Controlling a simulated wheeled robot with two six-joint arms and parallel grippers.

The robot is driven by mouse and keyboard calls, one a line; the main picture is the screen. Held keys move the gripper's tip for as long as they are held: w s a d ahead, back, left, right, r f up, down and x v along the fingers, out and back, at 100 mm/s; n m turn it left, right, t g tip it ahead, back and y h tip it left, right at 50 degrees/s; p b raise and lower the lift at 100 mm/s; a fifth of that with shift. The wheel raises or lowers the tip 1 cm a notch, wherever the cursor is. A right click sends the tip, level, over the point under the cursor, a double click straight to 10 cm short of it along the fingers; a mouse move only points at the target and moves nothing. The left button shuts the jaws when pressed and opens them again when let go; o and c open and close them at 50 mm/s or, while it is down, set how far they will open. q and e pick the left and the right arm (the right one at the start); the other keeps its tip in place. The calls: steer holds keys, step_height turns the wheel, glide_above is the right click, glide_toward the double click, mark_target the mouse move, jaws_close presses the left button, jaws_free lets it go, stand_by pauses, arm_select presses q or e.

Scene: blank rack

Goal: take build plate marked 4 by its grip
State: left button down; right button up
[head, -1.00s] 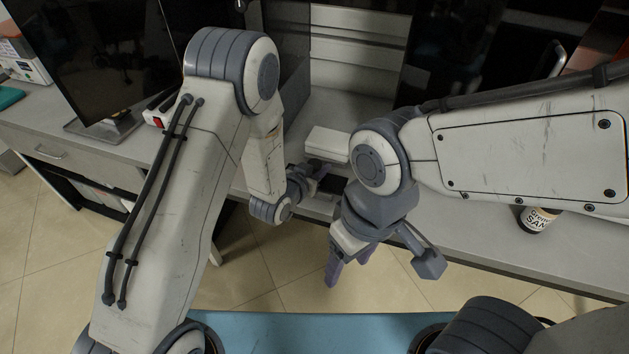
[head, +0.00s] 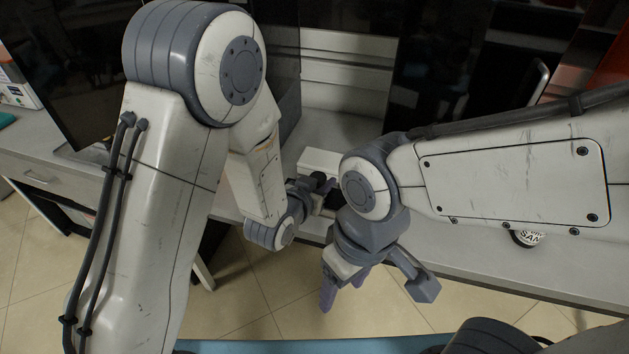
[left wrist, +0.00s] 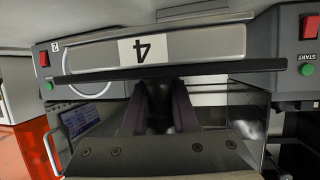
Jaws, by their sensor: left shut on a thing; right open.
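The build plate marked 4 (left wrist: 215,45) shows in the left wrist view as a light panel with a white label and an upside-down black 4. A dark bar runs along its near edge. My left gripper (left wrist: 160,95) has its purple fingers shut on a dark grip at the middle of that bar; the fingers hide most of the grip. In the head view my left gripper (head: 318,188) is at the bench, partly covered by my right arm, and the plate cannot be made out there. My right gripper (head: 343,285) is open and empty, pointing down in front of the bench.
A machine with a red switch (left wrist: 309,27) and a green start button (left wrist: 306,69) is at the right of the left wrist view. Another red switch (left wrist: 44,58) is at the left. Floor (head: 260,300) lies below the grippers.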

mark_target(332, 197)
arm_select(q)
steer(key=shift+s+d+r, duration=0.5)
steer(key=shift+s+r, duration=0.1)
steer(key=shift+s, duration=0.2)
steer(key=s+r+p, duration=0.1)
steer(key=s+d+r+p, duration=0.1)
steer(key=p, duration=0.4)
steer(key=s+p, duration=0.1)
steer(key=p, duration=0.1)
steer(key=shift+s+d+r+p, duration=0.1)
steer(key=shift+d+r+p, duration=0.2)
steer(key=shift+r+p, duration=0.1)
steer(key=shift+s+d+f+p, duration=0.15)
steer(key=shift+s+p, duration=0.15)
steer(key=shift+p, duration=0.3)
